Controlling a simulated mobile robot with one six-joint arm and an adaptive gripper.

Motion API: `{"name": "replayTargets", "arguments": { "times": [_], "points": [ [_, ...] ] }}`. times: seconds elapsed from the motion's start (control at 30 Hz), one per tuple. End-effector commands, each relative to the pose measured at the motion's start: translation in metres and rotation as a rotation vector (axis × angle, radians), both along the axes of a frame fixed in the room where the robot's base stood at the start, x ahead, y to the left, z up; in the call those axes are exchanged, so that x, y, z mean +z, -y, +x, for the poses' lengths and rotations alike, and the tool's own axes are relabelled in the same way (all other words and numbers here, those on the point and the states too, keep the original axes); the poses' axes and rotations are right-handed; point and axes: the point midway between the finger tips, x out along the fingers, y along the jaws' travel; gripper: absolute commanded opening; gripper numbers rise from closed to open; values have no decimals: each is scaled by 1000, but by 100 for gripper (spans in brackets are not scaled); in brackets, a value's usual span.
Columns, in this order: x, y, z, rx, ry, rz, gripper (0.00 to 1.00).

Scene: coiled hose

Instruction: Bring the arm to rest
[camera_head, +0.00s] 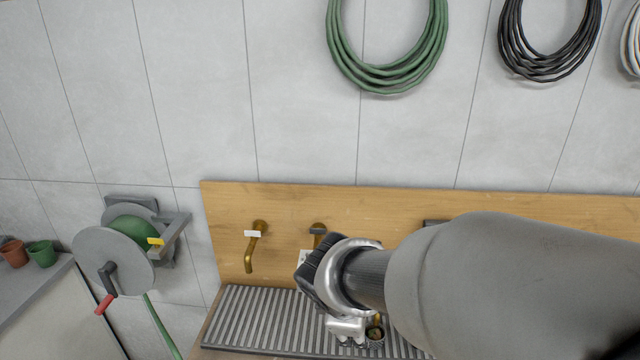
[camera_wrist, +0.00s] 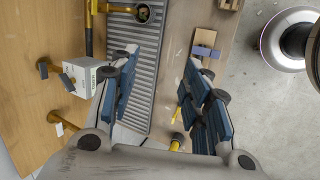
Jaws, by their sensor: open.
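My gripper (camera_wrist: 161,58) shows in the wrist view with its two blue-padded fingers spread apart and nothing between them. The ribbed grey drain grate (camera_wrist: 140,65) lies beyond the fingers. In the head view my grey arm reaches in from the lower right, in front of the wooden backboard (camera_head: 380,197) and over the grate (camera_head: 265,318). My gripper's fingers cannot be made out clearly there.
A hose reel (camera_head: 112,258) with a red-handled crank is at the left. A brass tap (camera_head: 250,255) is on the backboard. Coiled green (camera_head: 385,75) and black (camera_head: 545,65) hoses hang above. A white box (camera_wrist: 78,75) is left of the fingers in the wrist view.

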Motion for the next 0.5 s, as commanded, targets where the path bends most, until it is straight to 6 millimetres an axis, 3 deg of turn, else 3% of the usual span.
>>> {"name": "replayTargets", "arguments": {
  "times": [0.03,0.1,0.2,0.4,0.5],
  "points": [
    [3,20,-16,-130,26,61,43],
    [8,42,-42,-312,48,150,43],
    [10,64,-82,-563,79,284,43],
    [0,81,-152,-978,120,540,43],
    [-6,80,-174,-1111,127,634,43]
  ]
}}
